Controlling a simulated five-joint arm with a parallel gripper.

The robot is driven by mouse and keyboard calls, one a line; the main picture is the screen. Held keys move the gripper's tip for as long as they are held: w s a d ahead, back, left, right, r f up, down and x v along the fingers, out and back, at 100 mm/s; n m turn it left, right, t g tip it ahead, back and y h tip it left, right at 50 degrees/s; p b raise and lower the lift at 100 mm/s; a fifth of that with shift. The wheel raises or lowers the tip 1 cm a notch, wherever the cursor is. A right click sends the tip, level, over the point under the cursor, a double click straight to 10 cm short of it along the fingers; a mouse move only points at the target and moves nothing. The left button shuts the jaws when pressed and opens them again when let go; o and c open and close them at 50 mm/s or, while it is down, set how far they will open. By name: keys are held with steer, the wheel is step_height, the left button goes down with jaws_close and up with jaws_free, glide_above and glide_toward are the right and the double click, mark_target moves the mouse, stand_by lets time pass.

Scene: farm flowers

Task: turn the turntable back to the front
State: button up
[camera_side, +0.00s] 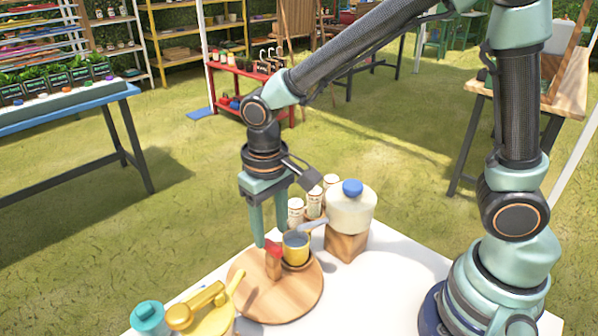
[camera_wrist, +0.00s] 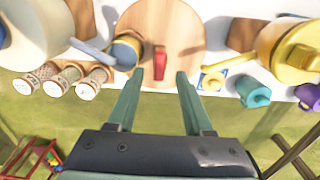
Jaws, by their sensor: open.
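The turntable (camera_side: 295,301) is a round wooden disc on the white table; it also shows at the top of the wrist view (camera_wrist: 185,25). A wooden peg with a red top (camera_side: 273,262) stands on it; its red part (camera_wrist: 160,64) shows in the wrist view. My gripper (camera_side: 271,241) points down, open and empty. In the wrist view its fingertips (camera_wrist: 160,74) are either side of the peg; contact cannot be told.
A white jug with a blue lid (camera_side: 350,206) stands on a wooden block, with several small jars (camera_side: 315,202) beside it. A yellow watering can (camera_side: 205,312) and a teal pot (camera_side: 148,317) stand left of the disc. The table right of the disc is clear.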

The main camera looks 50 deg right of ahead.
mark_target(273, 263)
steer(key=shift+f, duration=1.45)
jaws_close()
steer(key=shift+r, duration=0.1)
